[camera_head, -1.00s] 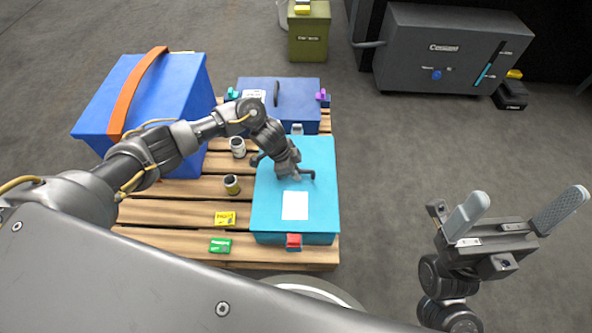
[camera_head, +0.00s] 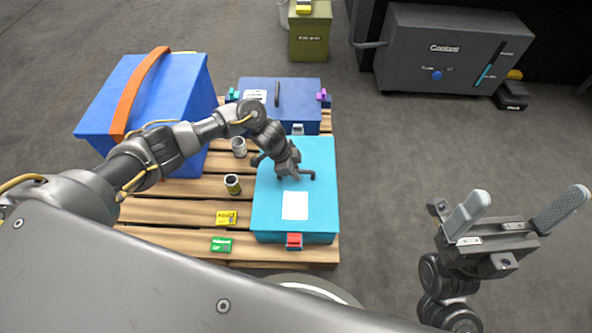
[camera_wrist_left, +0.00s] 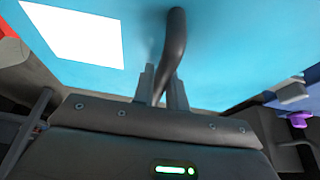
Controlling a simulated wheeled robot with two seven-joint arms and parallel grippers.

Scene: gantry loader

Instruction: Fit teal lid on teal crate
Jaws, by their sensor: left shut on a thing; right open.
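The teal lid (camera_head: 265,210) lies over the teal crate (camera_head: 270,237) on the pallet, with a white label on top and a dark handle. Lid and crate look closely aligned from above; whether the lid is fully seated I cannot tell. My left gripper (camera_head: 290,174) is shut on the lid's dark handle; in the left wrist view the handle (camera_wrist_left: 174,50) rises between the fingers. A red latch (camera_head: 294,240) is on the crate's front side and a grey one (camera_head: 297,129) at its back. My right gripper (camera_head: 515,215) is open and empty, off to the right above the floor.
A large blue box (camera_head: 185,100) with an orange strap stands left on the pallet (camera_head: 180,213). A dark blue case (camera_head: 310,92) sits behind the crate.

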